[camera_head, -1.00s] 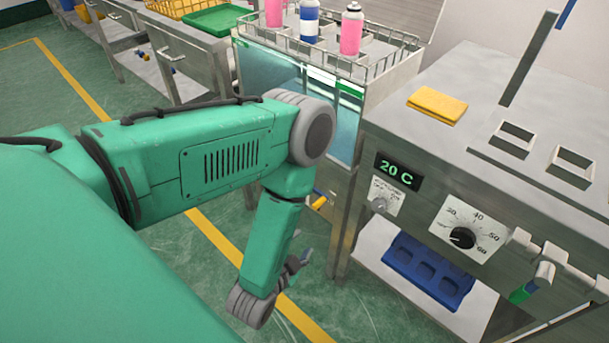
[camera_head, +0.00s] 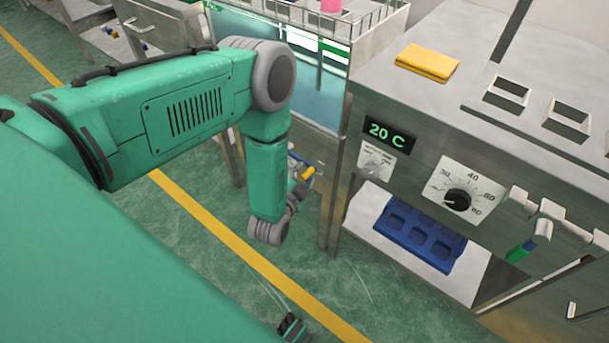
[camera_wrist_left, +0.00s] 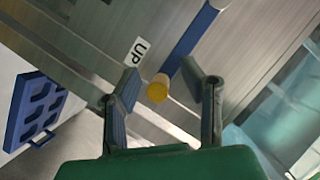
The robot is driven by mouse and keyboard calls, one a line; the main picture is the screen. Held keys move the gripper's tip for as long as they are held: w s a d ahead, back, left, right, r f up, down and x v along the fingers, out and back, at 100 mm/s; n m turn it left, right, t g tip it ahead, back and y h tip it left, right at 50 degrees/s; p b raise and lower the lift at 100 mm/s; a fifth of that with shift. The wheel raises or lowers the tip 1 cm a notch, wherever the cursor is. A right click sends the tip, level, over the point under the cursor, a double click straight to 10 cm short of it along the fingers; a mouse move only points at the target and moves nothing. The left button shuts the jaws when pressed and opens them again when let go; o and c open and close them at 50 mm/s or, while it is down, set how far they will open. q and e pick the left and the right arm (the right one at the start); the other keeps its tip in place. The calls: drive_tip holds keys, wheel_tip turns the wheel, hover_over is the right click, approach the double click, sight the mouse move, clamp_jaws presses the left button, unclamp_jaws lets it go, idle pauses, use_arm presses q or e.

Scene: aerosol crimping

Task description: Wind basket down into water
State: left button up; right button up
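The wire basket (camera_head: 375,22) shows at the top of the head view, above the water tank (camera_head: 312,85), which has a clear front. A pink can (camera_head: 331,5) stands in it, cut off by the frame edge. A crank handle with a yellow end (camera_head: 308,174) is low on the tank's side. In the left wrist view its yellow end (camera_wrist_left: 157,91) and blue bar (camera_wrist_left: 190,42) show near an "UP" label (camera_wrist_left: 138,51). My left gripper (camera_wrist_left: 165,82) is open, its fingers either side of the yellow end; contact is not clear.
A steel cabinet (camera_head: 480,130) with a "20 C" display (camera_head: 389,134) and dial stands at right, close to my left gripper. A yellow cloth (camera_head: 427,62) lies on top. A blue tray (camera_head: 420,236) sits on its lower shelf.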

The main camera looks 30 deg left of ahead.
use_arm(q)
drive_tip(key=shift+w+d, duration=0.25)
drive_tip(key=shift+w, duration=0.1)
drive_tip(key=shift+w+d+r, duration=0.1)
drive_tip(key=shift+d+r, duration=0.1)
drive_tip(key=shift+d, duration=0.3)
drive_tip(key=shift+a+f, duration=0.1)
drive_tip(key=shift+a, duration=0.25)
drive_tip(key=c, duration=0.8)
drive_tip(key=shift+a, duration=0.25)
clamp_jaws()
use_arm(e)
drive_tip(key=shift+d+f, duration=0.15)
drive_tip(key=shift+d, duration=0.2)
use_arm(q)
drive_tip(key=shift+d, duration=0.25)
use_arm(e)
drive_tip(key=shift+d, duration=0.25)
use_arm(q)
drive_tip(key=shift+a+r+p, duration=0.1)
drive_tip(key=shift+r+p, duration=0.1)
drive_tip(key=shift+p, duration=0.1)
use_arm(e)
drive_tip(key=shift+a+r, duration=0.1)
drive_tip(key=shift+r, duration=0.15)
